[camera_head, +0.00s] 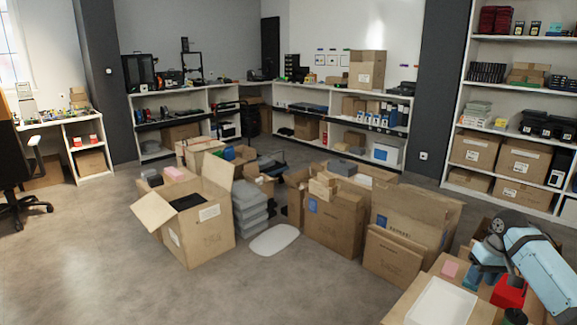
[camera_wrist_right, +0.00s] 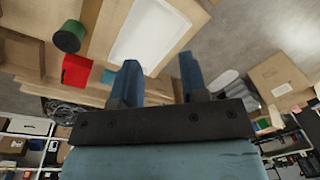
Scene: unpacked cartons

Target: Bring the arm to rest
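My right arm (camera_head: 543,268) is light blue and reaches in from the right edge in the head view. It is bent, with its gripper (camera_head: 482,278) low over a wooden-topped surface (camera_head: 408,297) in the lower right corner. In the right wrist view, the two blue fingers of this gripper (camera_wrist_right: 159,80) stand well apart with nothing between them. A white tray (camera_wrist_right: 148,30) lies beyond the fingertips and also shows in the head view (camera_head: 440,305). My left arm and gripper are not in the head view.
A red box (camera_head: 509,292) and a dark green cylinder (camera_wrist_right: 68,36) are close to the right gripper. A pink block (camera_head: 450,269) lies near the tray. Open cartons (camera_head: 198,225) stand mid-floor. Shelves (camera_head: 510,135) line the walls. The floor at front left is clear.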

